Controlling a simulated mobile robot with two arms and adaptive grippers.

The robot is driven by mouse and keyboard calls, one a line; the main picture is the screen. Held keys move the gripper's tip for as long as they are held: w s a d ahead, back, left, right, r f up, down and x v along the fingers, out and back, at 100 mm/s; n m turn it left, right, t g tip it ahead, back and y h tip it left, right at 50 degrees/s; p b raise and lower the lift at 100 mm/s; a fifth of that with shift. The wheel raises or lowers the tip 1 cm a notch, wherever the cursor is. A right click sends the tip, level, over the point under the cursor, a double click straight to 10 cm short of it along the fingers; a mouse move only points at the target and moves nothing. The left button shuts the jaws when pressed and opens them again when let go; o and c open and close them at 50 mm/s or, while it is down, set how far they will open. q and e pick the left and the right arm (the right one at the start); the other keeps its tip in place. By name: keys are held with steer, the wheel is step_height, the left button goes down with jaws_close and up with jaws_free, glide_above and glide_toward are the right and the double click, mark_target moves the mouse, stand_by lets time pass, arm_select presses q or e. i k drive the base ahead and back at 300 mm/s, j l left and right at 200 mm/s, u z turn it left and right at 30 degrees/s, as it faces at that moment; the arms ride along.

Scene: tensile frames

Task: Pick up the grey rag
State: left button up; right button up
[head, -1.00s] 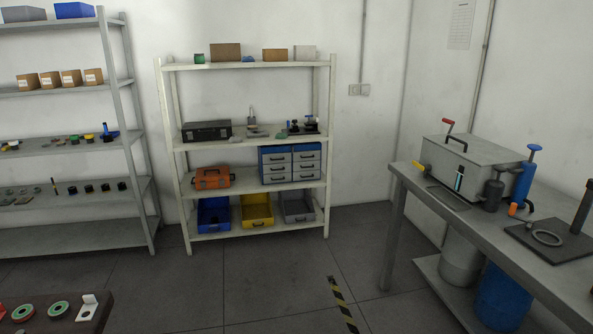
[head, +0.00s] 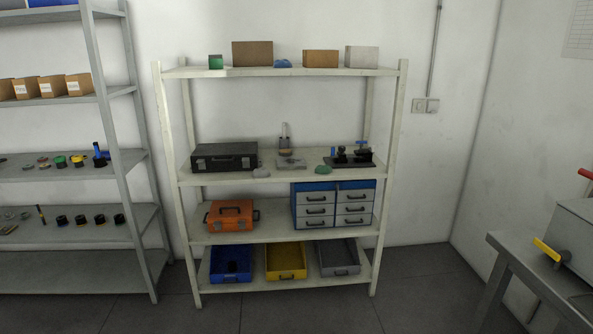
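A small grey crumpled piece that looks like a rag (head: 261,172) lies on the second shelf from the top of the cream shelving unit (head: 280,178). It is at the shelf's front edge, by the right end of the black case (head: 224,157). A flatter grey object (head: 290,163) lies farther right on that shelf; I cannot tell if it is cloth. A green crumpled piece (head: 323,170) is right of it. Neither gripper is in view.
An orange toolbox (head: 231,217) and a blue-grey drawer cabinet (head: 334,207) stand one shelf lower. A grey rack (head: 122,190) stands at the left. A workbench (head: 520,265) is at the lower right. The floor (head: 330,318) before the shelving looks clear.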

mark_target(262, 172)
steer(key=i+z, duration=0.4)
steer(key=i, duration=1.6)
